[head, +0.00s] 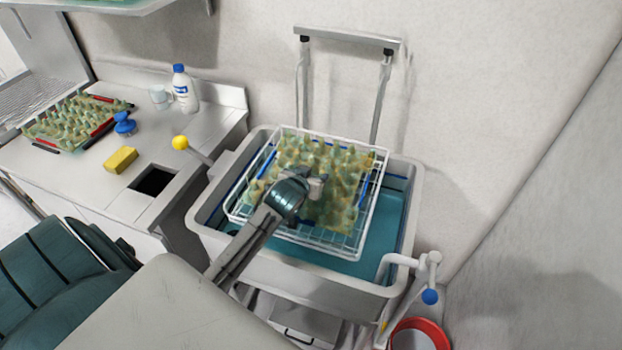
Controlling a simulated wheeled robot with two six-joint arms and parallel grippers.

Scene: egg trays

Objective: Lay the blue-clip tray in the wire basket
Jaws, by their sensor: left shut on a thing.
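The blue-clip tray (345,190) is a yellow-green egg tray with blue strips showing at its edges. It lies within the outline of the white wire basket (374,200), roughly level; I cannot tell whether it touches the basket floor. My left gripper (318,184) is shut on the tray from the near side, and my wrist hides part of the tray's near left edge. The basket sits over a grey tank (410,225) of blue-green liquid. My right gripper is not in view.
A red-clip tray (77,118) lies on the left counter (70,170), with a yellow sponge (120,160), a blue knob-like object (124,123) and a white bottle (184,90). A yellow-knobbed lever (181,143) and a tap (402,262) flank the tank. A red bucket (420,325) stands below.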

